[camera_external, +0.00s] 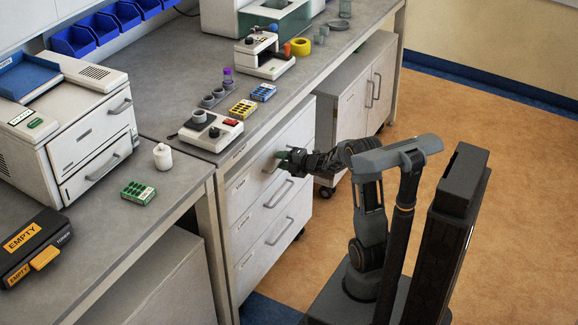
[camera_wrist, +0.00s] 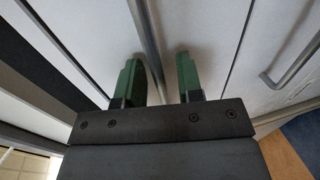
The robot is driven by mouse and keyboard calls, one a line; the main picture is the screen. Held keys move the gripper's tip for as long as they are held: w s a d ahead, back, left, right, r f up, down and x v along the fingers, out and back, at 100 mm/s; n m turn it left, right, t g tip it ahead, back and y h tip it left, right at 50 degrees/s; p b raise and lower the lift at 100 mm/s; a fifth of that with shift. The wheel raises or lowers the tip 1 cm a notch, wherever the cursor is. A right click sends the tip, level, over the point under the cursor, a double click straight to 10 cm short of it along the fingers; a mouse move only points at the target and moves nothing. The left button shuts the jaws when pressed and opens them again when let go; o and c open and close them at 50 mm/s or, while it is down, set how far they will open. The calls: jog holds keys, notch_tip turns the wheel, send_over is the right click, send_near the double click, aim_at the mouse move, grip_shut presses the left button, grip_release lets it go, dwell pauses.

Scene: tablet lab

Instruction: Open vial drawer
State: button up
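A grey bench cabinet has a stack of white drawers, and the top drawer (camera_external: 243,187) appears closed. I cannot read which drawer is labelled for vials. My gripper (camera_external: 283,158) is at the top drawer's handle (camera_external: 270,168). In the wrist view, my gripper (camera_wrist: 161,78) has its two green fingers apart, with the handle bar (camera_wrist: 147,40) running between them, nearer the left finger. Contact with the bar cannot be told. A neighbouring drawer's handle (camera_wrist: 290,68) shows at the right of the wrist view.
Below are the middle drawer's handle (camera_external: 278,194) and the bottom drawer's handle (camera_external: 280,232). On the bench above stand a white device (camera_external: 212,132) and small coloured boxes (camera_external: 243,109). The orange floor (camera_external: 480,110) is open to the right.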

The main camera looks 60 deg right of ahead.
jog(key=shift+c, duration=0.2)
grip_shut()
jog(key=f+b+v, duration=0.2)
jog(key=f+v, duration=0.1)
jog(key=v, duration=1.2)
jog(key=s+f+b+v, duration=0.1)
jog(key=f+b+v, duration=0.1)
jog(key=v, duration=1.4)
jog(key=shift+f, duration=0.7)
jog(key=shift+s, duration=0.1)
jog(key=shift+o, duration=0.2)
grip_release()
